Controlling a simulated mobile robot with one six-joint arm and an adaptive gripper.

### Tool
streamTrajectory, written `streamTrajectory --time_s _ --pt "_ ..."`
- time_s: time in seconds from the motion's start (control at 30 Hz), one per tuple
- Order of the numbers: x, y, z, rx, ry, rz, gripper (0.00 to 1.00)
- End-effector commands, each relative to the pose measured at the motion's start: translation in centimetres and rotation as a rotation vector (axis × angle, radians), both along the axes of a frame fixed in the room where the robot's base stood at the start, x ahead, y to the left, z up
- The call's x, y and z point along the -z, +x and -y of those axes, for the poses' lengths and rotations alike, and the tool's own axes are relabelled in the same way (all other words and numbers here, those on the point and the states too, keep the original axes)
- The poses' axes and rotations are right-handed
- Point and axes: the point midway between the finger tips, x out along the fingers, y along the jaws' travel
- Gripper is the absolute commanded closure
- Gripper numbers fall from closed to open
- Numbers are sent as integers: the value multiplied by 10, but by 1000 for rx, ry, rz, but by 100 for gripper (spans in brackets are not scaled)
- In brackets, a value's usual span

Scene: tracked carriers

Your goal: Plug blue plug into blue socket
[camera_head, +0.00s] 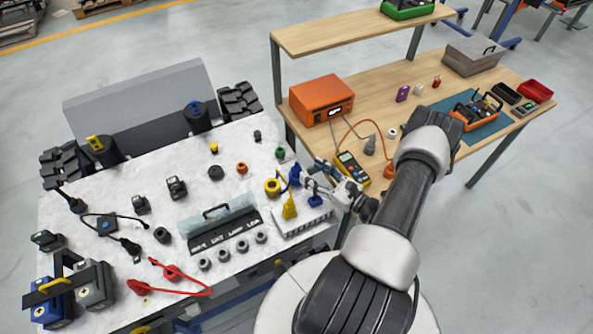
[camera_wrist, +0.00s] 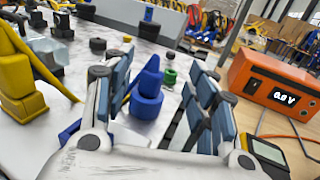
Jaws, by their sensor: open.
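The blue plug (camera_wrist: 150,80) stands upright on the blue socket (camera_wrist: 146,106) in the wrist view, its tapered top pointing up. I cannot tell how deep it sits. In the head view the blue plug (camera_head: 295,175) shows just left of my gripper (camera_head: 316,174), which partly hides the socket. My gripper (camera_wrist: 160,95) is open and empty in the wrist view. Its fingers are on either side of the plug in the picture, apart from it.
A yellow plug (camera_head: 290,209) stands on a white ribbed block (camera_head: 300,223), beside a blue piece (camera_head: 315,201). Green (camera_head: 280,153) and orange (camera_head: 242,168) sockets stand behind. An orange meter (camera_head: 321,99) is on the wooden bench.

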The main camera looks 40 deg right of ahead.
Motion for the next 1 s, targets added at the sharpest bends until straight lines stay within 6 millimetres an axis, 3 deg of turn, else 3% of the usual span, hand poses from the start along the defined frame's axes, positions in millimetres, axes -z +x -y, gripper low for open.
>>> streamTrajectory --time_s 0.3,0.6,1.0 --pt "2 42 -11 -4 -1 1 48" --pt "2 46 -11 -2 0 1 48" --pt "2 45 -11 -2 0 0 75"
